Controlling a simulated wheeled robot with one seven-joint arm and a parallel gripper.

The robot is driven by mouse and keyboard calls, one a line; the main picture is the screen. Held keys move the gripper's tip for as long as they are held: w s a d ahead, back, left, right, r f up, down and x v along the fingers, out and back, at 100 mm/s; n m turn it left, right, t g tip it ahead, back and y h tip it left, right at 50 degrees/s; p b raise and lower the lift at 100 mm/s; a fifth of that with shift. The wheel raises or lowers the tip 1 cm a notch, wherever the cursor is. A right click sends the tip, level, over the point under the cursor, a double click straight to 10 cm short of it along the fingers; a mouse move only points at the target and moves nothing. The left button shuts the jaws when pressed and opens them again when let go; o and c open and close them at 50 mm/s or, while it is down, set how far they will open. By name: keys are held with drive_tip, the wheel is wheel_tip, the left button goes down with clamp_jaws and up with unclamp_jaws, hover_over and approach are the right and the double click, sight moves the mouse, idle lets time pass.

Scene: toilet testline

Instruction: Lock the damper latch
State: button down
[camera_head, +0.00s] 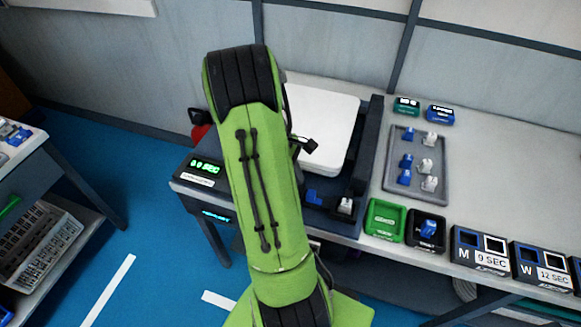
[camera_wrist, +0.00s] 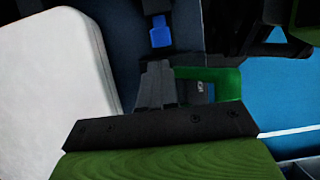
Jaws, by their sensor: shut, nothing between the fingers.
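In the head view, a white seat-shaped panel (camera_head: 325,130) lies on a dark test fixture (camera_head: 366,135). A blue part (camera_head: 314,197) and a small white-grey part (camera_head: 346,205) sit at the fixture's near end. I cannot tell for sure which part is the damper latch. In the head view my arm hides the gripper.
A grey tray (camera_head: 391,192) holds several blue and white parts. Green (camera_head: 384,221) and dark (camera_head: 427,232) bins and boxes marked M (camera_head: 480,262) and W (camera_head: 541,277) line the bench front. A side bench (camera_head: 25,150) is at far left.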

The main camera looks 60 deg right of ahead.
sight(311, 191)
drive_tip(key=shift+b+x, duration=0.3)
drive_tip(key=shift+x, duration=1.3)
drive_tip(key=shift+s+d, duration=0.15)
drive_tip(key=shift+s, duration=1.1)
drive_tip(key=p+v, duration=0.9)
drive_tip(key=v, duration=0.1)
